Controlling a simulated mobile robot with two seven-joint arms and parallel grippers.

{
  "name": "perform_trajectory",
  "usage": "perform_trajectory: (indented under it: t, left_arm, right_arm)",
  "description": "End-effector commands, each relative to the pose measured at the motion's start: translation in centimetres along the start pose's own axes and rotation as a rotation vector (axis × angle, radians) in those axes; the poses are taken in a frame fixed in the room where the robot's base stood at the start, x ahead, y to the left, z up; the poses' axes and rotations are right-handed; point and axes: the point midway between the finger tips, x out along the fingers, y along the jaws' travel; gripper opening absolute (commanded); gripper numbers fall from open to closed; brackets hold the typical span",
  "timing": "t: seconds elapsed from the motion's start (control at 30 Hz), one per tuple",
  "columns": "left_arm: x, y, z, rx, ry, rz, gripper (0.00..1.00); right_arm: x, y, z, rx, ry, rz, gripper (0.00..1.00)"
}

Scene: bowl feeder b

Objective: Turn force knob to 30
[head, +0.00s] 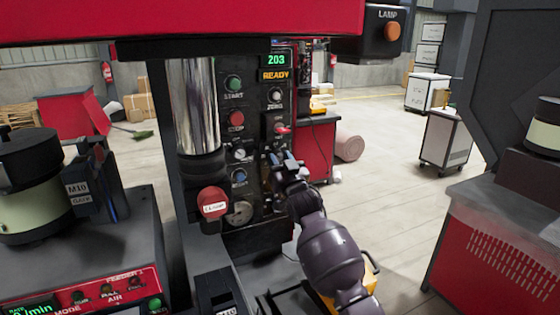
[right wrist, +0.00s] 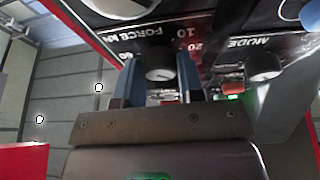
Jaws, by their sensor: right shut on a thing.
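The force knob (right wrist: 159,72) is a round dark knob with a pale face on the black control panel (head: 256,90). The right wrist view shows it between the two blue-grey fingers of my right gripper (right wrist: 161,78), under the label FORCE kN with scale figures such as 10 and 20. The pointer's exact setting cannot be read. In the head view, my right gripper (head: 283,159) is at the panel's right side and hides the knob. It is shut on the knob. My left gripper is not in view.
A MODE knob (right wrist: 264,66) sits beside the force knob, with a red button (right wrist: 234,91) near it. The panel display (head: 275,60) reads 203 and READY. A red CLAMP knob (head: 212,203) sticks out lower left. Open floor lies to the right.

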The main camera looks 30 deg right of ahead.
Motion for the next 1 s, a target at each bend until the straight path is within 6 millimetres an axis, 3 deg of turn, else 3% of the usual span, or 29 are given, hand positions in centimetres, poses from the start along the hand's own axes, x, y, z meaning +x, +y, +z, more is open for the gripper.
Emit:
perform_trajectory:
  t: [0.07, 0.1, 0.27, 0.67, 1.0]
  left_arm:
    - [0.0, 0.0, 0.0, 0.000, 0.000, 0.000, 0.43]
    - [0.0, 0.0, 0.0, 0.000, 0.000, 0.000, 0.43]
    - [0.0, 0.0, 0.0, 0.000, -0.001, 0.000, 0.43]
    - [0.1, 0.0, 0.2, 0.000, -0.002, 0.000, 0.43]
    - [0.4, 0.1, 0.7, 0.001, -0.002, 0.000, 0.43]
  right_arm:
    - [0.0, 0.0, 0.0, -0.001, -0.001, 0.000, 0.12]
    - [0.0, 0.0, 0.0, -0.001, -0.001, 0.000, 0.37]
    - [0.0, 0.0, 0.0, -0.001, -0.001, 0.000, 0.61]
    - [-0.8, 0.0, 0.1, -0.001, 0.000, 0.000, 0.61]
    - [-6.2, 0.0, 0.2, -0.001, -0.002, 0.000, 0.61]
